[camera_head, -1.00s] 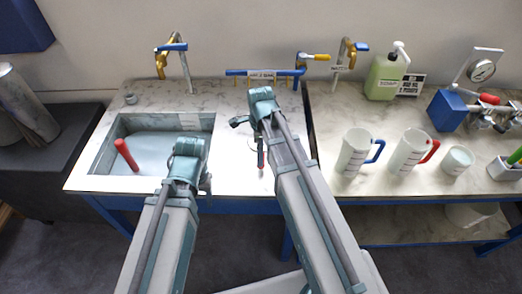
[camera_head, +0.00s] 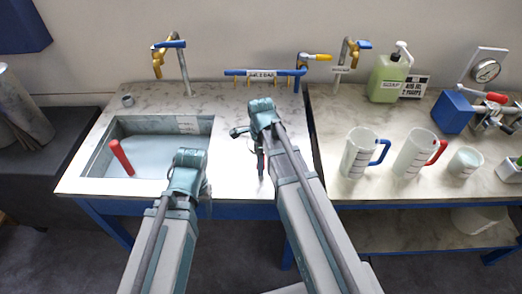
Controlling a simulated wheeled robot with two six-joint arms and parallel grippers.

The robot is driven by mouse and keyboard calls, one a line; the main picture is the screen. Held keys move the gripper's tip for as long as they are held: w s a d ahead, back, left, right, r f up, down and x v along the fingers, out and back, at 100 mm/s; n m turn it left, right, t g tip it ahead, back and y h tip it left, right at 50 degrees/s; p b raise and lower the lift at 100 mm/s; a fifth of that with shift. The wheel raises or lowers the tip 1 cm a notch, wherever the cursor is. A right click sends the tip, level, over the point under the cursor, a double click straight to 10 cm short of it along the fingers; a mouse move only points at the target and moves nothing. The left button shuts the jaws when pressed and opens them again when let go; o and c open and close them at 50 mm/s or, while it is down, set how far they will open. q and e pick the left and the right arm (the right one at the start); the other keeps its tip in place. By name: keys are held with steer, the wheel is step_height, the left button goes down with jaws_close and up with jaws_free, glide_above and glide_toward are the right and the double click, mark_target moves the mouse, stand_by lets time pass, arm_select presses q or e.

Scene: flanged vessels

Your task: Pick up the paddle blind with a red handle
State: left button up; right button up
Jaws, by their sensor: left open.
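A red handle (camera_head: 121,158) stands up at a tilt from the sink basin (camera_head: 98,152) at the left of the bench. Its lower end goes into the pale content of the basin, so the blind's plate is hidden.
Brass taps (camera_head: 167,56) and a blue rail with hooks (camera_head: 262,73) stand at the back. On the right bench are a mug with a blue handle (camera_head: 358,154), a mug with a red handle (camera_head: 412,154), a cup (camera_head: 465,162) and a green bottle (camera_head: 387,79).

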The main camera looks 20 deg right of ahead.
jaws_close()
steer(key=shift+r, duration=0.15)
